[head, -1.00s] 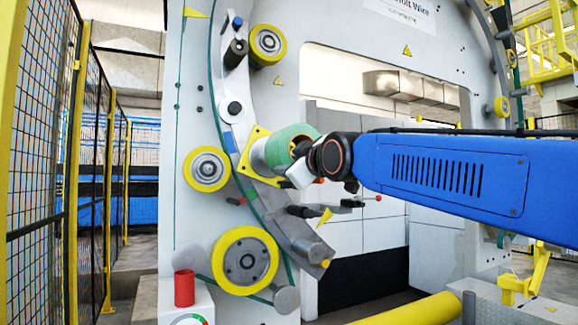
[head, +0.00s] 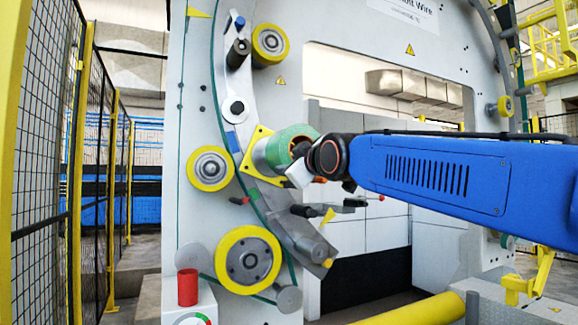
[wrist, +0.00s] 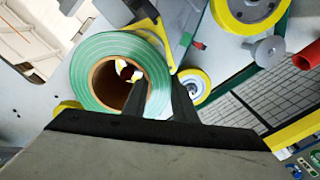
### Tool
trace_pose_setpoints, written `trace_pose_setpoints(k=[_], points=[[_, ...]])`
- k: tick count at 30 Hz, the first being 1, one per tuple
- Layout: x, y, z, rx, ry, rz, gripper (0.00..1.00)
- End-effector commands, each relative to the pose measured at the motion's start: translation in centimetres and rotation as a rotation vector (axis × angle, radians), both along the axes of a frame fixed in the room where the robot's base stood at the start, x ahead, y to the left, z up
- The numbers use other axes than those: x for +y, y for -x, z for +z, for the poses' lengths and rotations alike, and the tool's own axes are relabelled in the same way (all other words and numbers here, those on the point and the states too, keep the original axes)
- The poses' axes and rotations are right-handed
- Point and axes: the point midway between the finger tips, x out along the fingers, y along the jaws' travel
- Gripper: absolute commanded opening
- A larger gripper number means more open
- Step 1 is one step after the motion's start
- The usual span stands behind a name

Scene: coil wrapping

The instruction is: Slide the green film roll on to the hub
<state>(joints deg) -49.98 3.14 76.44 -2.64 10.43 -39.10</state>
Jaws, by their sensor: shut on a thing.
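The green film roll (head: 292,145) is at the middle of the head view, beside the grey hub (head: 262,155) with its yellow square plate. In the wrist view the roll (wrist: 103,48) shows its ringed green end face and brown core. My gripper (wrist: 158,82) is shut on the roll's wall, one finger inside the core and one outside. In the head view my gripper (head: 299,174) is at the roll's near end. The roll and hub look roughly in line. The roll hides their meeting place, so I cannot tell how far they overlap.
Yellow-rimmed rollers (head: 210,168) and a larger one (head: 246,260) stand around the hub on the white machine face. A dark peg (head: 304,210) sticks out below the roll. A red cylinder (head: 187,287) stands lower left. A mesh fence (head: 40,160) is at far left.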

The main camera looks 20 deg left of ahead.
Motion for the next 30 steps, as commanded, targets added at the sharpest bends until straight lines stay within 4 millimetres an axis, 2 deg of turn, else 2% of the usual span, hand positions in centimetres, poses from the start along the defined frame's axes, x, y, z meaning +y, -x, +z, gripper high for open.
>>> trace_pose_setpoints(k=[30], points=[[1.3,-1.1,0.3,-0.004,-0.003,0.0,0.0]])
